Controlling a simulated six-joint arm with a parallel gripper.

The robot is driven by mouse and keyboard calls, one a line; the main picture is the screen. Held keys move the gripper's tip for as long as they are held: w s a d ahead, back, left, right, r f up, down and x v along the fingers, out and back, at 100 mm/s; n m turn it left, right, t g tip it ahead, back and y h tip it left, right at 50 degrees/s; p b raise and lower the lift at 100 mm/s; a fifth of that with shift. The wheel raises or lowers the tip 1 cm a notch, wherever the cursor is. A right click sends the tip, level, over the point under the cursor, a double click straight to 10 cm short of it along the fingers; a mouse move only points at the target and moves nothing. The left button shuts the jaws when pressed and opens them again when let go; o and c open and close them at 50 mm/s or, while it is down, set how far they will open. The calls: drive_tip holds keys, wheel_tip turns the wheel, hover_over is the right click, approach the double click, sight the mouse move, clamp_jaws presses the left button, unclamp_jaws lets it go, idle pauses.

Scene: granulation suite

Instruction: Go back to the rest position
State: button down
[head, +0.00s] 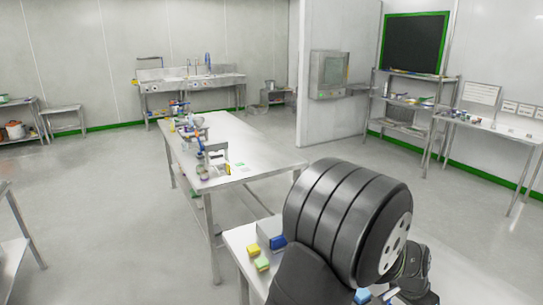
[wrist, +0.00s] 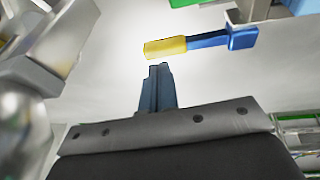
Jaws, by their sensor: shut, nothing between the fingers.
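My gripper (wrist: 158,72) shows in the wrist view with its narrow blue-grey fingers together and nothing between them. Beyond the fingertips, a yellow-and-blue object (wrist: 205,42) lies on a pale surface, apart from the fingers as far as I can tell. In the head view my dark arm fills the lower right over the near table, and the fingers cannot be made out there. No rest position is marked in either view.
The near steel table (head: 237,238) carries a yellow block (head: 254,250), a green block (head: 262,264) and a grey box (head: 270,232). A long table (head: 265,158) with several bottles stands beyond it. Shiny metal (wrist: 25,110) is close at the wrist view's left. Open floor (head: 110,220) lies left.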

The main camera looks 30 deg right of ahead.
idle(0.3)
drive_tip(key=shift+s+f, duration=0.1)
drive_tip(key=shift+f, duration=0.1)
wheel_tip(320, 180, up, 12)
drive_tip(key=s+a, duration=0.3)
drive_tip(key=d+f, duration=0.1)
drive_tip(key=f, duration=0.3)
drive_tip(key=w+d+f, duration=0.1)
drive_tip(key=f, duration=0.3)
drive_tip(key=w+d+f, duration=0.1)
drive_tip(key=f, duration=0.3)
drive_tip(key=shift+w+f, duration=0.25)
drive_tip(key=w+d+v, duration=0.2)
drive_tip(key=w+v, duration=0.1)
drive_tip(key=v, duration=1.4)
drive_tip(key=shift+s+d+f+n+t+y, duration=0.1)
drive_tip(key=shift+s+d+n+t+y, duration=0.4)
drive_tip(key=shift+n, duration=1.25)
drive_tip(key=shift+s+f+n+g+y, duration=0.15)
drive_tip(key=shift+s+n, duration=0.65)
drive_tip(key=shift+n, duration=1)
drive_tip(key=shift+s+d+f+n+t+y, duration=0.1)
drive_tip(key=shift+s+d+n+t+y, duration=0.35)
drive_tip(key=shift+n, duration=1.3)
drive_tip(key=shift+s+a, duration=0.2)
